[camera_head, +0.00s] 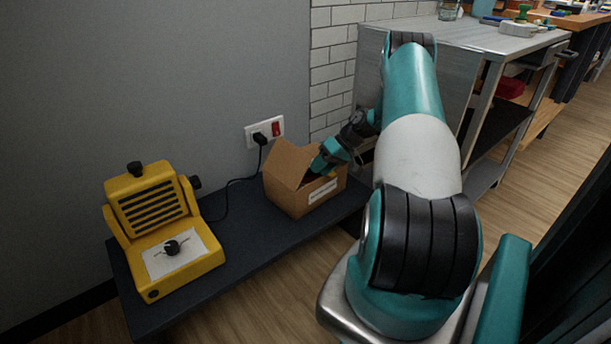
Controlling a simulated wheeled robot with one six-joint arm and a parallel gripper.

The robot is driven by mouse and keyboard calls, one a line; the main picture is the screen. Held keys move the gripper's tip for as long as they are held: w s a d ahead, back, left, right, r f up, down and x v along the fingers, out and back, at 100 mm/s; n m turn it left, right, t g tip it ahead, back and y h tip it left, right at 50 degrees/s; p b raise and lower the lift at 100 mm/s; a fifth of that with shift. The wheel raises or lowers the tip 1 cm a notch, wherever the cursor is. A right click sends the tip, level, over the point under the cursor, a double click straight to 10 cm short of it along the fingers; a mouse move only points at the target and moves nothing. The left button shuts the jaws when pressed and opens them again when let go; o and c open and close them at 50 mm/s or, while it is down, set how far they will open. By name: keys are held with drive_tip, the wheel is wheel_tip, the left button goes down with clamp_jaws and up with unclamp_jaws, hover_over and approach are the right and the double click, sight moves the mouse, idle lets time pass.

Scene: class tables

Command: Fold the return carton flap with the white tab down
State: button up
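The return carton (287,198) is a brown cardboard box on the dark low bench. One flap (288,161) stands up at its left and back side. A white label (322,191) with dark print is on its front face. I cannot make out a white tab on any flap. My gripper (318,166) is at the carton's opening, tilted down to the left, with its tip at or just inside the rim. The fingers are small and dark, so I cannot tell whether they are open or touching cardboard. My gripper and wrist hide the carton's right and back parts.
A yellow device (160,217) with a black knob stands on the bench (245,232) at left. A black cord runs from behind it to a wall socket (264,132) above the carton. A metal worktable (470,38) stands right of the carton. Bare bench lies between device and carton.

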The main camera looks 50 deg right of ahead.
drive_tip(key=shift+s+r+p, duration=0.5)
drive_tip(key=shift+r+p, duration=0.25)
drive_tip(key=shift+r, duration=0.1)
drive_tip(key=shift+s+r+p, duration=0.5)
drive_tip(key=shift+r+p, duration=0.25)
drive_tip(key=shift+r, duration=0.05)
drive_tip(key=shift+s+r+p, duration=0.5)
drive_tip(key=shift+r+p, duration=0.25)
drive_tip(key=shift+r, duration=0.1)
